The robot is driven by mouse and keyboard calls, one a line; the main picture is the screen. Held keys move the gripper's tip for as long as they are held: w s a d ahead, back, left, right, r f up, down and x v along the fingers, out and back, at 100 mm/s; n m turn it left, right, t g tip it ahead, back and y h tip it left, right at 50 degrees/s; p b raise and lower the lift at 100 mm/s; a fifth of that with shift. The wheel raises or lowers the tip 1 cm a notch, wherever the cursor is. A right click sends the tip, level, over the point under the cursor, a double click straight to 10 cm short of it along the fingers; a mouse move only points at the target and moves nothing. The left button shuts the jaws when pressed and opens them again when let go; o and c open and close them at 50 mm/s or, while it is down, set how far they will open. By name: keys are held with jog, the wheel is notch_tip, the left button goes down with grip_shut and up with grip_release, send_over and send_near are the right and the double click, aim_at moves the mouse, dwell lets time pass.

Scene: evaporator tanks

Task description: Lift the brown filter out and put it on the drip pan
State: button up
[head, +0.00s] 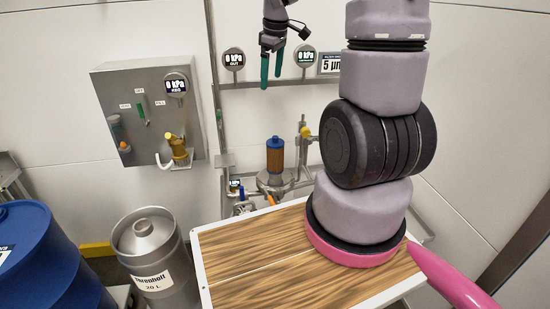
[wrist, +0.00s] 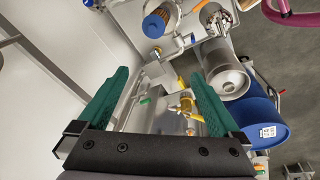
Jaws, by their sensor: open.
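The brown filter (head: 275,160) with a blue cap stands upright in a round metal housing (head: 264,184) in the middle of the head view. Its lower end is hidden in the housing. In the wrist view the filter (wrist: 160,20) shows at the top, blue end towards the camera. My gripper (head: 271,70) has teal fingers. It hangs above the filter in the head view, well apart from it, open and empty. In the wrist view the fingers (wrist: 160,74) are spread wide with nothing between them. I cannot make out the drip pan for certain.
A grey wall panel (head: 110,90) with a gauge and yellow valve is at the left. A steel keg (head: 150,250) and a blue drum (head: 45,260) stand on the floor. Pipes and gauges (head: 234,59) line the wall behind the filter. A valve with a yellow top (head: 304,145) stands right of it.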

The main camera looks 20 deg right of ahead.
aim_at(275, 142)
jog(key=w+d+f+n, duration=0.1)
jog(key=f+n, duration=0.1)
jog(key=f, duration=0.5)
jog(key=w+f+n+g, duration=0.1)
jog(key=w+f+n, duration=0.1)
jog(key=f, duration=0.6)
jog(key=w+d+f+n+g, duration=0.1)
jog(key=w+f+n, duration=0.1)
jog(key=f, duration=0.5)
jog(key=shift+d+f+n, duration=0.35)
jog(key=shift+n, duration=0.35)
jog(key=shift+w+d+f, duration=0.1)
jog(key=shift+d+f, duration=0.05)
jog(key=shift+f, duration=1.4)
jog(key=shift+w+d+f, duration=0.1)
jog(key=shift+d+f, duration=0.05)
jog(key=shift+f, duration=1.35)
jog(key=shift+c, duration=0.3)
